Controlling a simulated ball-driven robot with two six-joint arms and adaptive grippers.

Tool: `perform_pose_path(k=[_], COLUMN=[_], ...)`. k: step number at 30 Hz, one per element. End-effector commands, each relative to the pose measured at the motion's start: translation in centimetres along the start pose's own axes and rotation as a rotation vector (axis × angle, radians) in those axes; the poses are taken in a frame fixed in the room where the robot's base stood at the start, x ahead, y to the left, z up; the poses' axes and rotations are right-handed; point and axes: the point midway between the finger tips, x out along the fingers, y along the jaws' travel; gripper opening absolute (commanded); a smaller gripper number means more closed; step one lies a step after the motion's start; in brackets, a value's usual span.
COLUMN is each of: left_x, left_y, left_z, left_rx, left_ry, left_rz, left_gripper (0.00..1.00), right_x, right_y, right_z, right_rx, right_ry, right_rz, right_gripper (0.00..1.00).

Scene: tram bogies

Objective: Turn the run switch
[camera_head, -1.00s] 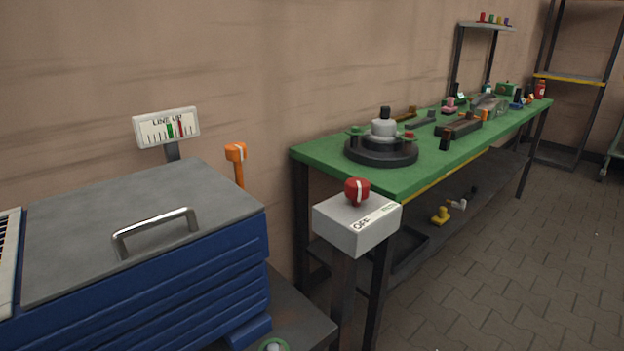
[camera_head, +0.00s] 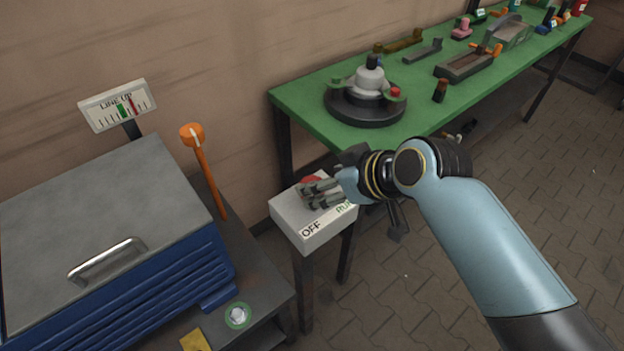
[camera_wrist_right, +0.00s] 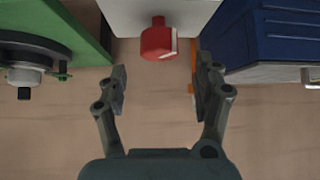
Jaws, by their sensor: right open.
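The run switch is a red knob (camera_head: 310,185) with a white stripe on top of a grey switch box (camera_head: 292,217). The box front is marked OFF at its left and has green lettering at its right, partly covered. In the head view my right gripper (camera_head: 312,194) is at the knob and hides much of it. In the right wrist view the red knob (camera_wrist_right: 158,40) lies just ahead of and between the open fingertips of my right gripper (camera_wrist_right: 161,78); a gap shows on both sides. My left gripper is not in view.
A blue machine with a grey lid (camera_head: 105,215) stands at the left, beside an orange lever (camera_head: 205,165) and a LINE UP gauge (camera_head: 118,104). A green workbench (camera_head: 310,100) with a black round fixture (camera_head: 365,105) and several parts stands behind the box.

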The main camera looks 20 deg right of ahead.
Motion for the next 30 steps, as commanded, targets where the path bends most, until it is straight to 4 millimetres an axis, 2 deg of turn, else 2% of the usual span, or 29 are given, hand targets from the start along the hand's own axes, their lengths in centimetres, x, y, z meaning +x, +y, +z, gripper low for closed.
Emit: perform_pose_path(k=[3,9,20,30], left_x=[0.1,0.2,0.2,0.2], left_y=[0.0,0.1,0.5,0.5], left_z=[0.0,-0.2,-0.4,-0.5], left_rx=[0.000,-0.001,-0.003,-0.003], left_ry=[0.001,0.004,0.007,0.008], left_rz=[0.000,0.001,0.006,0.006], left_gripper=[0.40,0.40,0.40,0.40], right_x=[2.4,4.9,5.5,5.5], right_y=[0.0,0.0,0.0,0.1], right_z=[0.0,0.0,0.0,0.0], right_rx=[0.001,0.001,0.001,0.001], right_ry=[-0.001,-0.001,0.000,0.000], right_rz=[-0.001,0.000,0.001,0.001], right_gripper=[0.68,0.68,0.68,0.25])
